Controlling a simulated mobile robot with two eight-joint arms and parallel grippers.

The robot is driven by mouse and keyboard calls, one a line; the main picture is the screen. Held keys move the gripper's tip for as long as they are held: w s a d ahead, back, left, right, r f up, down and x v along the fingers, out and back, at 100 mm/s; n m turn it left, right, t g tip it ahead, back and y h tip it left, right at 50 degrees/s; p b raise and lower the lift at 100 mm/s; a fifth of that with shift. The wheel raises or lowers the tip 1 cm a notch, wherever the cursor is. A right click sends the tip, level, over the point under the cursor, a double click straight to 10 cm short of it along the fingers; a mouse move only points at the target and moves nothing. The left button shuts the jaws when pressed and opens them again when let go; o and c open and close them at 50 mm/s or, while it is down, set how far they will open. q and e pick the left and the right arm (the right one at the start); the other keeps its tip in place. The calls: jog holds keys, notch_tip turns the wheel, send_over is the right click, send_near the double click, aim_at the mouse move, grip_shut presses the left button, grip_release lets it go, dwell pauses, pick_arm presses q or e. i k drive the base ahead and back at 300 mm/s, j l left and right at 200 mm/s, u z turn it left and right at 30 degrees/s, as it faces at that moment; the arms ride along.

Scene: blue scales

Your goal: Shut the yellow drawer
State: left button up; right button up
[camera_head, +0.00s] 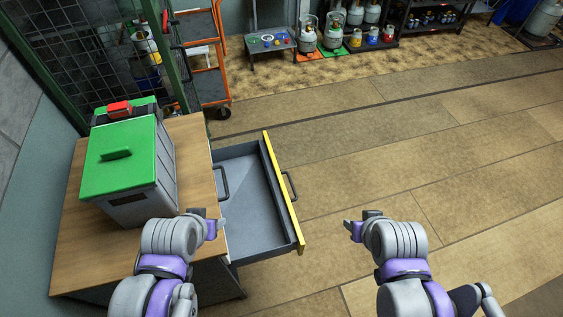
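The yellow drawer (285,193) stands pulled out from the right side of a wooden-topped cabinet (188,131). Its yellow front faces right and carries a dark handle (290,186). The grey inside of the drawer looks empty. My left gripper (221,224) is over the cabinet's right edge, close to the near left part of the drawer. My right gripper (347,229) is to the right of the yellow front, apart from it, over the floor. Neither gripper appears to hold anything, and the finger gaps are too small to make out.
A grey box with a green lid (120,156) stands on the cabinet top, with a red-topped item (119,109) behind it. The floor right of the drawer is clear.

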aim_at(262, 223)
jog(key=l+u, duration=0.2)
jog(key=l, duration=0.2)
jog(key=k+l+u, duration=0.2)
jog(key=l, duration=0.15)
jog(key=l+u, duration=0.2)
jog(key=l, duration=0.2)
jog(key=k+l+u, duration=0.2)
jog(key=l+u, duration=0.2)
jog(key=l, duration=0.25)
jog(key=i+l+u, duration=0.6)
jog(key=i+l, duration=0.2)
jog(key=l, duration=0.2)
